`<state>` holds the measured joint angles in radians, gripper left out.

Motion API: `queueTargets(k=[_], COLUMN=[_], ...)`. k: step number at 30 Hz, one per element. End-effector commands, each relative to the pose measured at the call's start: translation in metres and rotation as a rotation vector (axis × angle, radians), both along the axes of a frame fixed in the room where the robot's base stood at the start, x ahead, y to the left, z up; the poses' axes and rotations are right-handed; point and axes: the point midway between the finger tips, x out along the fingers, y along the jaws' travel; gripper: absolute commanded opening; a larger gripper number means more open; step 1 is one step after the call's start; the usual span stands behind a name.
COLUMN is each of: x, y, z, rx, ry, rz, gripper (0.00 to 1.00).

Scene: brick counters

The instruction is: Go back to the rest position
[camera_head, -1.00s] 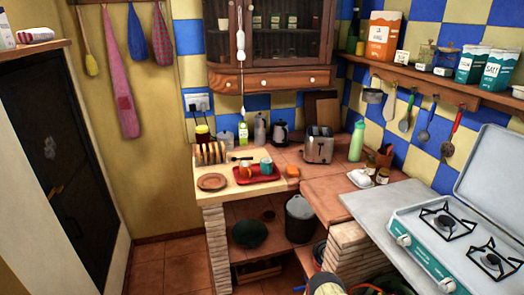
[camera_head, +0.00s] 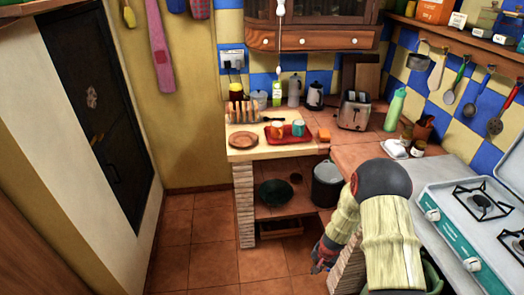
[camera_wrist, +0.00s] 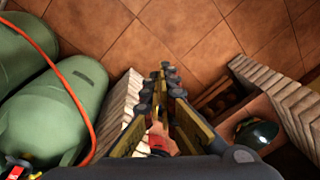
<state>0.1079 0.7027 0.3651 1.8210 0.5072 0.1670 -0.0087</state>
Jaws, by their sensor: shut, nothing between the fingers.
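My gripper (camera_wrist: 166,72) points down at the tiled floor in the wrist view, its fingers together and empty. In the head view my arm, with pale yellow covers, reaches in at the lower right. There my gripper (camera_head: 318,266) hangs low in front of the brick counter base, partly hidden by the arm.
Green gas cylinders (camera_wrist: 50,110) with an orange hose stand close left of my gripper. White brick piers (camera_wrist: 120,110) are close by. The counter (camera_head: 250,153) holds a red tray (camera_head: 288,138) and toaster (camera_head: 354,110). Floor (camera_head: 210,245) is clear at centre.

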Motion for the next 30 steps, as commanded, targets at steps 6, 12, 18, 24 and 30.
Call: queueTargets(k=[6, 12, 18, 24, 30], x=[-0.038, -0.086, -0.14, -0.191, -0.231], y=[0.028, 0.039, 0.04, 0.036, 0.03], z=[0.114, 0.203, 0.279, 0.34, 0.389], rx=[0.059, 0.063, 0.032, -0.026, -0.102], ry=[0.06, 0.1, 0.113, 0.089, 0.006], rz=[0.166, 0.298, 0.403, 0.483, 0.535], gripper=[0.0, 0.0, 0.0, 0.0, 0.0])
